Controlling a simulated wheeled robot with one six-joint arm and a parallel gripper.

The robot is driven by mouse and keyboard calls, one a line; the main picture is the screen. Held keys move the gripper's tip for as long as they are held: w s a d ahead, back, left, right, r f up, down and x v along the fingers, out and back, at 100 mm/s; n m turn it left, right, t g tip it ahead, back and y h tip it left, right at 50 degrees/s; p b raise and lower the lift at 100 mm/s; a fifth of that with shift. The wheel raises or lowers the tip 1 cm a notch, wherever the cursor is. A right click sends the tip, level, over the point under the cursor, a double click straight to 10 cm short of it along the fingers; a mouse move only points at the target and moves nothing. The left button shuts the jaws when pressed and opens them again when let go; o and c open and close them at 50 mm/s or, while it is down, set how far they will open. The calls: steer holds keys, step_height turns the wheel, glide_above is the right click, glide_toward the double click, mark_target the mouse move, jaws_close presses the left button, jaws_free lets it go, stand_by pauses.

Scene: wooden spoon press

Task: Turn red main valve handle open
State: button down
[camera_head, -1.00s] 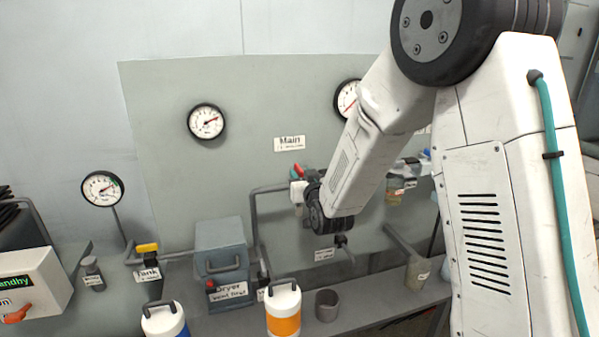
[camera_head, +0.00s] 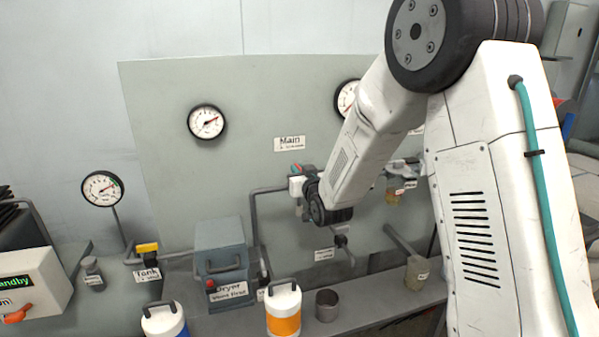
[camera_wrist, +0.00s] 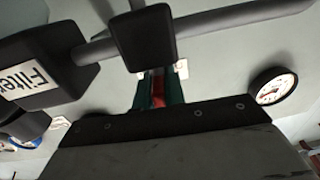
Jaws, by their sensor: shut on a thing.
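The red main valve handle (camera_wrist: 158,90) shows as a narrow red strip between the green finger pads of my gripper (camera_wrist: 157,98) in the wrist view. My gripper is shut on it. In the head view my gripper (camera_head: 298,169) is at the pipework below the "Main" label (camera_head: 290,144), mostly hidden by my wrist. Only a trace of red and green shows there, above a white valve body (camera_head: 296,187). The handle's exact angle cannot be told.
A dark block labelled "Filter" (camera_wrist: 38,72) and a grey pipe (camera_wrist: 235,20) lie close to my gripper. Gauges (camera_head: 206,121) hang on the panel. A grey dryer box (camera_head: 222,250), an orange-white canister (camera_head: 284,309) and a metal cup (camera_head: 327,305) stand below.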

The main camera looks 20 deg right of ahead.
steer(key=shift+n+g+y, duration=0.3)
steer(key=shift+n+y, duration=0.9)
steer(key=shift+y, duration=0.6)
steer(key=c, duration=1.5)
jaws_free()
steer(key=shift+o, duration=0.2)
steer(key=v, duration=0.8)
